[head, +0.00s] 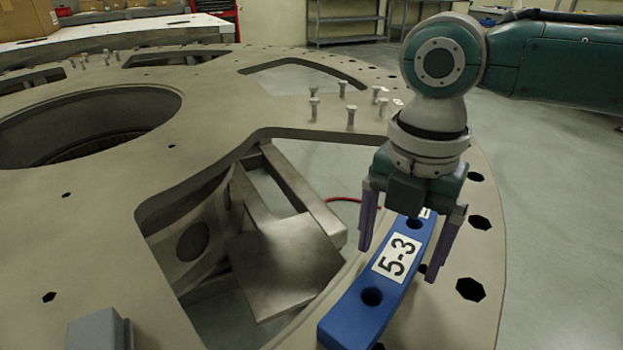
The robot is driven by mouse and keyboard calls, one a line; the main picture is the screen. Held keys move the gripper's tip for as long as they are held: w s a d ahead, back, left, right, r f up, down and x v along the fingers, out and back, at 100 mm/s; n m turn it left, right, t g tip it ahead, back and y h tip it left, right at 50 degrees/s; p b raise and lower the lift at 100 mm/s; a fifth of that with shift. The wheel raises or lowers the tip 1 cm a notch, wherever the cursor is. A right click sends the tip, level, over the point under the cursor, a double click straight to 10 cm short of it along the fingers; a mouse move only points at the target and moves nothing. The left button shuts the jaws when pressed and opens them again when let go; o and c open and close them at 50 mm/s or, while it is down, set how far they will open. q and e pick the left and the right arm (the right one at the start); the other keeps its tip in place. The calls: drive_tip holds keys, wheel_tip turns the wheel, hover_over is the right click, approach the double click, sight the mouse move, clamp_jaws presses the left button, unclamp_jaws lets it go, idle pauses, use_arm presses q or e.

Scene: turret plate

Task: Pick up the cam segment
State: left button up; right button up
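The cam segment (355,310) is a blue curved bar with a white label reading "5-3" and holes through it. It lies on the outer rim of the large grey turret plate (100,205), at the right. My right gripper (398,262) points down over the far half of the segment. Its two purple fingers are apart, one on each side of the bar, with a visible gap on the right side. Whether the left finger touches the bar I cannot tell. The far end of the segment is partly hidden behind the gripper. My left gripper is not in view.
The plate has a large round opening (90,125) and big cut-outs, one with a metal bracket (285,265) below. Several upright bolts (350,113) stand near the far rim. A grey block (95,330) is at bottom left. Shelves (345,20) stand behind; floor at right is clear.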

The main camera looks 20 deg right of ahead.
clamp_jaws()
idle(0.5)
